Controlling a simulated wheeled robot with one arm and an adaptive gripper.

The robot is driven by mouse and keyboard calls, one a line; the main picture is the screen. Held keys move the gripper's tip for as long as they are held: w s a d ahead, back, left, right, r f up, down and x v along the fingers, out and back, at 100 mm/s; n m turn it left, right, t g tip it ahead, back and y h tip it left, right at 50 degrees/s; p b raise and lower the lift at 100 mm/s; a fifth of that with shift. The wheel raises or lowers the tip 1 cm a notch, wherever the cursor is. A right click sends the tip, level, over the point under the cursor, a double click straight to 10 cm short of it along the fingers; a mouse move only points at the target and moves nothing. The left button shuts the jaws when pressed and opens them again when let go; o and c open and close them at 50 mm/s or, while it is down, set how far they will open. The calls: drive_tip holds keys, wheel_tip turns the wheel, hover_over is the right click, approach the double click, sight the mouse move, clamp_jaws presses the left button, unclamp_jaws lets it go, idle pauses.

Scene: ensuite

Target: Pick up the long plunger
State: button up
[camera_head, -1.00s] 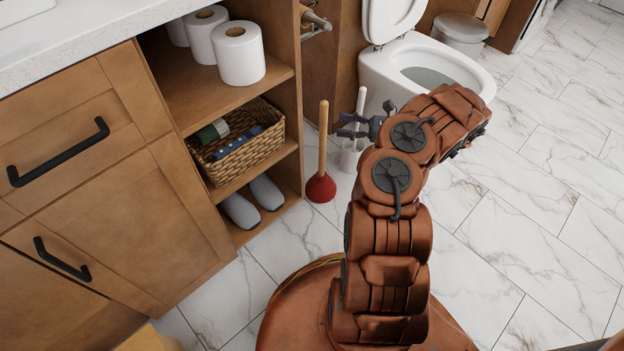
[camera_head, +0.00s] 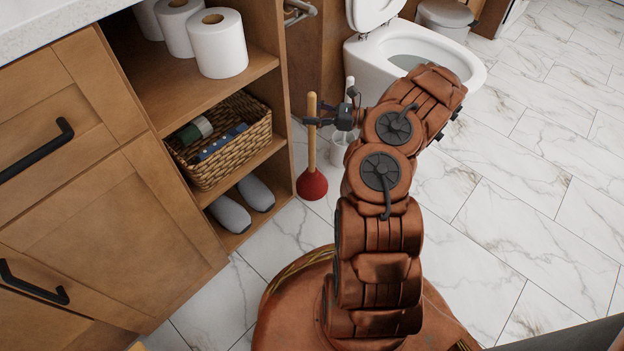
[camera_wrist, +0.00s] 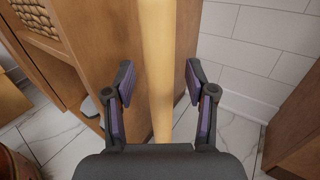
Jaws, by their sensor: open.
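The long plunger (camera_head: 312,184) stands upright on the floor, with a red rubber cup and a light wooden handle, beside the open shelf unit. My gripper (camera_head: 311,118) is at the upper part of the handle. In the wrist view the wooden handle (camera_wrist: 158,60) runs between the two open fingers of my gripper (camera_wrist: 158,85), with a gap on each side. The handle's lower part is hidden behind the gripper's body in that view.
A white toilet brush holder (camera_head: 341,148) stands just right of the plunger, partly behind my arm. The shelf unit's side panel (camera_head: 275,100) is close on the left. The toilet (camera_head: 410,55) is behind. Marble floor (camera_head: 530,190) is clear on the right.

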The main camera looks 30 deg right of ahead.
drive_tip(key=shift+w+a, duration=0.15)
clamp_jaws()
idle(0.4)
